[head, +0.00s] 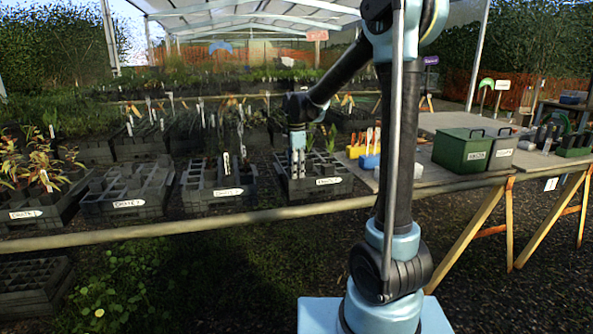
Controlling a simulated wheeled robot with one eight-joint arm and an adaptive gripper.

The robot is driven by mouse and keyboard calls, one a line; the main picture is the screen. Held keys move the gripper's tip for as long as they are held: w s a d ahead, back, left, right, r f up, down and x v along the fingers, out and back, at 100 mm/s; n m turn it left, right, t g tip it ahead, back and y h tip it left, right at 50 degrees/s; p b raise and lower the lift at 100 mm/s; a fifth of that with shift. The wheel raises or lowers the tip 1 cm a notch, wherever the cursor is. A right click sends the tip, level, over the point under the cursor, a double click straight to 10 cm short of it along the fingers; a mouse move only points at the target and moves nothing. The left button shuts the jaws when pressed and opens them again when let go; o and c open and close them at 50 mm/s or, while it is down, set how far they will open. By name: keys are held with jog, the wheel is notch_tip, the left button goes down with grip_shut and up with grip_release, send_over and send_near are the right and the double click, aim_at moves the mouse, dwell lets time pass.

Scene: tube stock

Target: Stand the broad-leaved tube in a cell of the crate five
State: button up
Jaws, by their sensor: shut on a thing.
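My gripper (298,168) points straight down over the left part of the rightmost black crate (318,189) on the rail. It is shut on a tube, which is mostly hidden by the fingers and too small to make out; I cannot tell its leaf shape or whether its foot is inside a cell. That crate has a white label (328,181) whose number is too small to read surely. Narrow green leaves (329,138) rise at the back of this crate, just right of my gripper.
More labelled black crates stand to the left: one with pale tubes (222,195), a mostly empty one (127,205) and one with reddish leafy plants (40,212). A wooden bench (455,183) at right holds a green box (462,150) and tools. Potted rows fill the back.

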jog(key=shift+s+f, duration=0.1)
jog(key=shift+f, duration=0.15)
dwell(0.6)
jog(key=o, duration=1.3)
jog(key=shift+f, duration=0.1)
jog(key=shift+c, duration=0.2)
notch_tip(320, 180, up, 12)
jog(key=shift+d, duration=0.1)
